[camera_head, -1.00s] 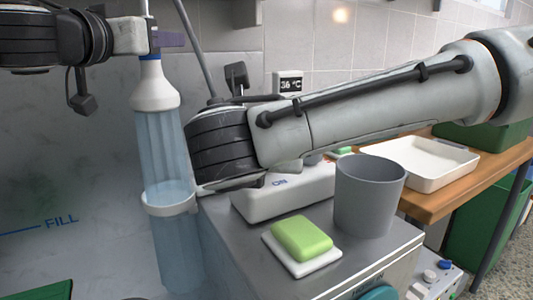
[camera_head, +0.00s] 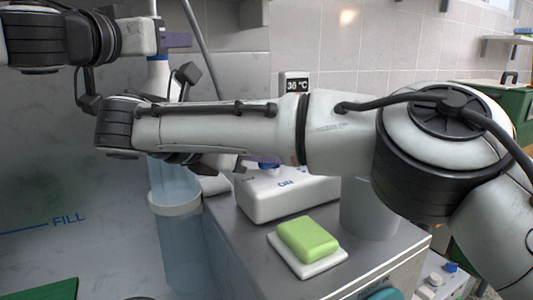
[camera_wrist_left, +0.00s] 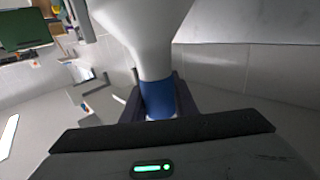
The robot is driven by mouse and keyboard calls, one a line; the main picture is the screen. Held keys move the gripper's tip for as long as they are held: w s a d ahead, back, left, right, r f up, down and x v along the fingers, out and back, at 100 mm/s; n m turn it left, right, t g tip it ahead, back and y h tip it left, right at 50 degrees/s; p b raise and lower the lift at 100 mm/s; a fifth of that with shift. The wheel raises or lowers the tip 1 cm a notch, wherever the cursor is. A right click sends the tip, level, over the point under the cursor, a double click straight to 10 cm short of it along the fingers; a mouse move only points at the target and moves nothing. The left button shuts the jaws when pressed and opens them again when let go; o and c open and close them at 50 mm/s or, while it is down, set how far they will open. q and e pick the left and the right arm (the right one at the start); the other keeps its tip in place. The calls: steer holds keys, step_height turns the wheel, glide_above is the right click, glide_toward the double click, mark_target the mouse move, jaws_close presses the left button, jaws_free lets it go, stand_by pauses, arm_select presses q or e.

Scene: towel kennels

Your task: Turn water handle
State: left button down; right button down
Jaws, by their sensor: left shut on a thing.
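My left gripper (camera_head: 160,42) enters from the left and is shut on the blue collar (camera_wrist_left: 158,100) of a white bell-shaped nozzle. The nozzle (camera_wrist_left: 143,30) widens away from the collar in the left wrist view. In the head view, a pale blue translucent column (camera_head: 178,245) with a white ring (camera_head: 175,205) hangs below it. I cannot pick out a water handle for certain.
A white box (camera_head: 285,195) marked ON stands on the metal counter, with a green soap bar (camera_head: 308,238) on a white dish before it. A grey cup (camera_head: 368,215) is partly behind my right arm. A grey rod stands near the nozzle.

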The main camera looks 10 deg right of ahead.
steer(key=shift+r, duration=0.1)
stand_by(0.3)
steer(key=c, duration=1.6)
jaws_free()
steer(key=shift+c, duration=0.2)
steer(key=shift+n+t, duration=0.3)
